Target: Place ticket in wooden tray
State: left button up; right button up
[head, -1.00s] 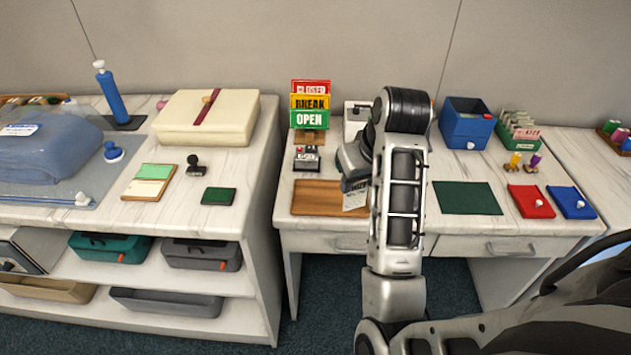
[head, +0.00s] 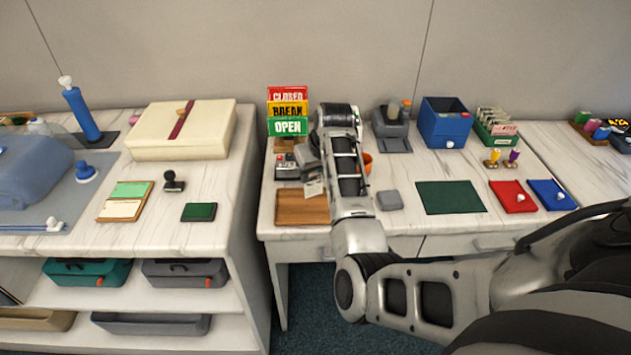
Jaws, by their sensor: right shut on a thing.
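The wooden tray (head: 300,208) is a flat brown tray at the front left of the right-hand desk. My right gripper (head: 312,172) is shut on a small pale ticket (head: 314,188). The ticket hangs from the jaws at the tray's back right side, and it appears to be above the tray. My right forearm stands just right of the tray and hides part of the desk. My left gripper is out of view.
CLOSED, BREAK and OPEN signs (head: 288,126) stand behind the tray, with a small grey-and-red device (head: 287,166) in front. A grey block (head: 389,200), green mat (head: 449,197) and blue box (head: 445,122) lie to the right.

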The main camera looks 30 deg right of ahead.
aim_at(314, 187)
jog(key=shift+w+f, duration=0.15)
jog(key=shift+f, duration=1.6)
jog(key=shift+f, duration=0.15)
jog(key=o, duration=1.2)
jog(key=shift+c, duration=0.2)
